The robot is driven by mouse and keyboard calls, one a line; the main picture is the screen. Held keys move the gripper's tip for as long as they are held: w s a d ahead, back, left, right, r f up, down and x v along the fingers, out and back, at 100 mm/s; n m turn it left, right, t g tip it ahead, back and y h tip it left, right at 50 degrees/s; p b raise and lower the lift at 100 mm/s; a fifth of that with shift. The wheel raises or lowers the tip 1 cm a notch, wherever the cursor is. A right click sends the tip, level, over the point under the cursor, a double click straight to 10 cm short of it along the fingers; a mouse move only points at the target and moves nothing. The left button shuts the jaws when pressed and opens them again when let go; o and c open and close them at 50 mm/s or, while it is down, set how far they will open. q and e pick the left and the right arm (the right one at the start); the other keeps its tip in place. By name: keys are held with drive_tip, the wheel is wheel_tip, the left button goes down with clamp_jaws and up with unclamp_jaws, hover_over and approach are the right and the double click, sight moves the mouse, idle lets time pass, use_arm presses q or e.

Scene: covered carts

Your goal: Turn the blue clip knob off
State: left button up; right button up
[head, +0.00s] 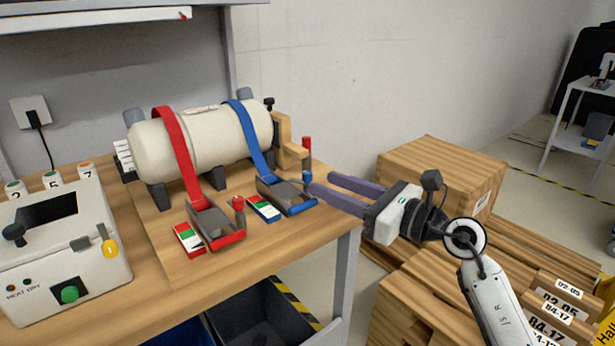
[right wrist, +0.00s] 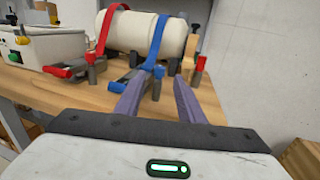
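The blue clip (head: 287,197) is a grey and blue clamp at the foot of the blue strap (head: 250,138), which runs over a cream cylinder (head: 160,150). Its blue-topped knob (head: 307,178) stands upright at the clip's right end; it also shows in the right wrist view (right wrist: 158,72). A green, white and red label (head: 263,208) lies beside the clip. My right gripper (head: 321,181) is open and empty, its purple fingers pointing left at the knob. In the right wrist view the knob appears between the fingertips; contact cannot be told. My left gripper is out of view.
A red clip (head: 215,225) with a red knob stands left of the blue one. A wooden bracket (head: 289,140) with a red handle (head: 307,145) stands behind the knob. A white control box (head: 65,240) is at left. Wooden crates (head: 440,172) stand beyond the table's right edge.

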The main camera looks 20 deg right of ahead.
sight(311, 173)
drive_tip(key=x, duration=0.5)
drive_tip(key=shift+w+a, duration=0.15)
drive_tip(key=shift+w, duration=0.05)
drive_tip(key=shift+w+a, duration=0.25)
drive_tip(key=shift+w, duration=0.1)
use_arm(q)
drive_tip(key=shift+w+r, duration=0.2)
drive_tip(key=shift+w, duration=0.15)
use_arm(e)
drive_tip(key=shift+c, duration=0.4)
